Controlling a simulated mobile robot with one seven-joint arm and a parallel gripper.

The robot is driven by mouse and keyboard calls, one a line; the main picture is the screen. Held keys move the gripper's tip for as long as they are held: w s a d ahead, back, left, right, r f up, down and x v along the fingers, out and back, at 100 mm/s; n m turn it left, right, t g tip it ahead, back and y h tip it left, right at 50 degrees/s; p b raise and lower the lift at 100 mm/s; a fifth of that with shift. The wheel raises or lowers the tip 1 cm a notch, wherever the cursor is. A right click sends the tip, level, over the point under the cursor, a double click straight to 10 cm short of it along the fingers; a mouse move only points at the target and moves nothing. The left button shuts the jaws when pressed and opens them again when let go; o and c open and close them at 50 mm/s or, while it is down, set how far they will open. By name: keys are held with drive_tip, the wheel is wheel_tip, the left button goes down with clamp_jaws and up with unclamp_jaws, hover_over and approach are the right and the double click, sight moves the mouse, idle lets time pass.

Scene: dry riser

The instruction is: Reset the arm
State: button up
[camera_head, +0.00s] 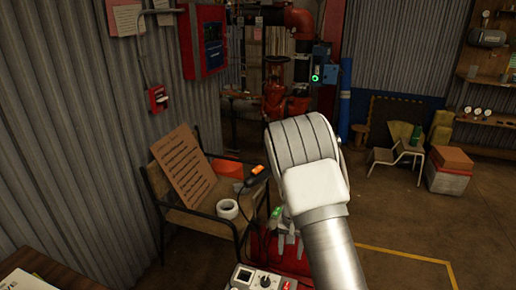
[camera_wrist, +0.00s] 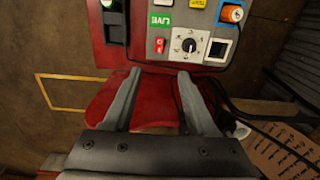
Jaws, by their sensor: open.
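My gripper (camera_wrist: 159,74) is open in the wrist view, with its two grey fingers spread apart and nothing between them. Beyond the fingertips is a red panel (camera_wrist: 103,52) with a green LIVE label (camera_wrist: 159,19), a rotary dial (camera_wrist: 189,45) and an orange-topped item (camera_wrist: 231,14). In the head view my white and grey arm reaches forward from the bottom and hides part of the scene. A red unit (camera_head: 296,262) shows beside and behind it. My gripper is mostly hidden there.
A chair (camera_head: 190,218) at left holds a cardboard sign (camera_head: 183,176), a white tape roll (camera_head: 228,209) and an orange handheld device (camera_head: 258,171). A control box (camera_head: 255,279) is at bottom centre. Red pipework (camera_head: 275,95) stands behind. Boxes (camera_head: 449,171) stand right; floor at lower right is clear.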

drive_tip(key=s+a+r+n+t+y, duration=0.1)
drive_tip(key=s+r, duration=0.3)
drive_tip(key=r, duration=0.7)
drive_tip(key=s+r+n+t, duration=0.1)
drive_tip(key=s+r, duration=0.4)
drive_tip(key=r, duration=0.6)
drive_tip(key=s+d+r+n+t+h, duration=0.1)
drive_tip(key=s+r+t, duration=0.1)
drive_tip(key=s+r, duration=0.5)
drive_tip(key=s+r+n+t, duration=0.1)
drive_tip(key=s+r+t, duration=0.15)
drive_tip(key=s, duration=0.85)
wheel_tip(320, 180, up, 16)
drive_tip(key=p, duration=1.5)
drive_tip(key=shift+s+f+g, duration=0.2)
drive_tip(key=shift+f+g, duration=0.05)
drive_tip(key=shift+g, duration=0.2)
